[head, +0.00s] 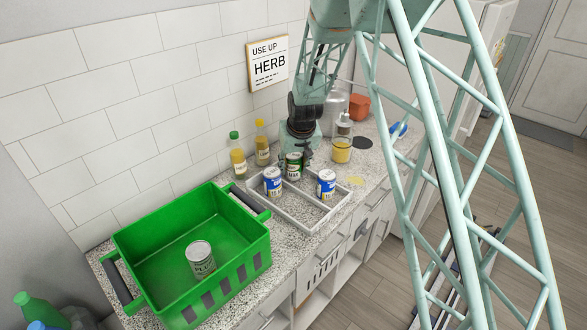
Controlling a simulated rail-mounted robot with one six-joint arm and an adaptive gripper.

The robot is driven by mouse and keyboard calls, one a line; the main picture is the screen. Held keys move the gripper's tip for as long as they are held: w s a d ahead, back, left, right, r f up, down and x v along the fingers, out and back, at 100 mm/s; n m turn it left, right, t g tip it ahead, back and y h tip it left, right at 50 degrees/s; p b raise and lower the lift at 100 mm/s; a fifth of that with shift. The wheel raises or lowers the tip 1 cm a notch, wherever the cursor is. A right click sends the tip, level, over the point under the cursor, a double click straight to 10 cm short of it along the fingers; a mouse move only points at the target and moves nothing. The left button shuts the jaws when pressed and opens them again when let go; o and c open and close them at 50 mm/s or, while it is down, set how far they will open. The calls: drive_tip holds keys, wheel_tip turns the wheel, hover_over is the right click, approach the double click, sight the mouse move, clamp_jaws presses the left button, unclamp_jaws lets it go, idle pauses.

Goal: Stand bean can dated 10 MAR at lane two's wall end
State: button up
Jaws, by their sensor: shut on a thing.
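A white divided tray (311,226) stands on the speckled counter beside the wall. A blue-and-white can (272,182) stands in its left part, and another blue-and-white can (326,184) stands at its right. A dark green can with a pale label (293,167) is upright at the tray's wall side, between them. My gripper (304,157) is at this green can from the right and appears shut on it; the fingers are small and partly hidden. Whether the can touches the tray floor I cannot tell. A dark green-labelled can (200,259) stands in the green crate (252,238). Printed dates are unreadable.
Two yellow bottles (237,157) (262,145) stand by the wall behind the tray. A yellow jar (341,150), a pump bottle (344,126) and an orange pot (359,104) are to the right.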

sight(295, 158)
drive_tip(key=shift+f, duration=0.25)
drive_tip(key=shift+f, duration=0.2)
drive_tip(key=o, duration=1)
drive_tip(key=shift+r, duration=0.2)
drive_tip(key=shift+v, duration=5.95)
drive_tip(key=shift+d, duration=0.1)
